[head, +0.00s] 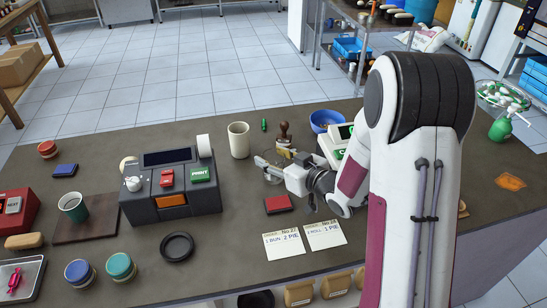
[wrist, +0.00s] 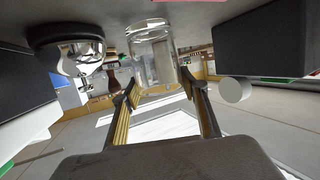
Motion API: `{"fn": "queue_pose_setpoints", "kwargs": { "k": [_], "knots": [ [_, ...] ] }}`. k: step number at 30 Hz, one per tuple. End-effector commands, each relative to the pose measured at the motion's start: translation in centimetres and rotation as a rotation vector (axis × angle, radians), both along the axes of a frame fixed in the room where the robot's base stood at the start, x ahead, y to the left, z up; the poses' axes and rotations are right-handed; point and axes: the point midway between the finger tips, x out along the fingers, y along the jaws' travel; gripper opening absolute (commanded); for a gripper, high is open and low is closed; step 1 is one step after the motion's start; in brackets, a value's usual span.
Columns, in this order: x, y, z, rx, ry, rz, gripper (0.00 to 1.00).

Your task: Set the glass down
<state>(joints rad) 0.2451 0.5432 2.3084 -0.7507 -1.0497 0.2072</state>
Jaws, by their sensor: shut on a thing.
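My gripper (head: 272,165) is over the middle of the counter (head: 232,222), shut on a clear drinking glass. The glass (wrist: 152,58) shows in the wrist view between the two fingers, with its far end near the grey surface at the top of that picture. In the head view the glass is faint and mostly lost against the gripper and counter. I cannot tell whether its base touches the counter.
A cream cup (head: 238,140) and a wooden-handled stamp (head: 284,132) stand behind my gripper. A red pad (head: 279,204) and two order slips (head: 284,244) lie in front. A dark register (head: 165,180) stands left. Bare counter lies between register and gripper.

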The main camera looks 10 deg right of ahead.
Motion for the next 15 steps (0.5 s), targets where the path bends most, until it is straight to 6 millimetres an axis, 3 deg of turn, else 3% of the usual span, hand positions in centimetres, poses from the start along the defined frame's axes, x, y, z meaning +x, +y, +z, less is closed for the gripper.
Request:
{"fn": "queue_pose_setpoints", "kwargs": {
  "k": [15],
  "knots": [
    [0.04, -0.02, -0.39, 0.001, -0.002, -0.001, 0.15]
  ]
}}
